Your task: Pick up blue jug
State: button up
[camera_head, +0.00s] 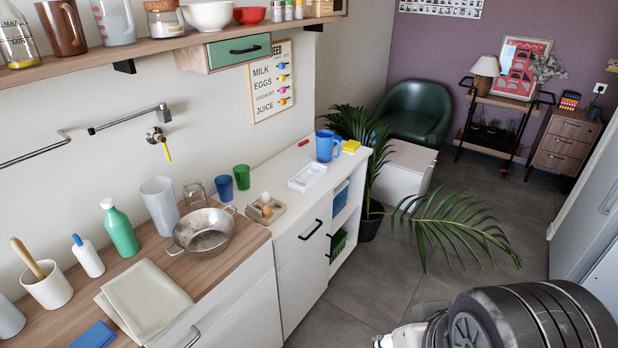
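The blue jug (325,147) stands upright on the white counter, near its far end, with its handle on the right side. A small yellow item (351,146) lies just to the right of the jug. My gripper is not in view. Only dark and pale parts of my own arm show at the bottom right corner, well apart from the jug.
A white tray (307,177), an egg holder (266,211), a green cup (242,177) and a blue cup (224,188) stand nearer on the counters. A shelf (160,46) runs above on the left. Palm leaves (447,228) spread over the floor beside the counter.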

aim_at(326, 140)
jog(key=i+l+u, duration=0.1)
jog(key=u, duration=0.65)
jog(key=i+l+u, duration=0.25)
jog(key=l, duration=0.4)
jog(key=i+l+u, duration=0.3)
jog(key=l, duration=0.4)
jog(key=i+l+u, duration=0.1)
jog(key=l, duration=0.3)
jog(key=i+l+u, duration=0.25)
jog(key=l, duration=0.5)
jog(key=i+l, duration=0.1)
jog(key=l, duration=0.3)
jog(key=i+l, duration=0.1)
jog(key=l, duration=0.35)
jog(key=i+l, duration=0.15)
jog(key=l, duration=0.25)
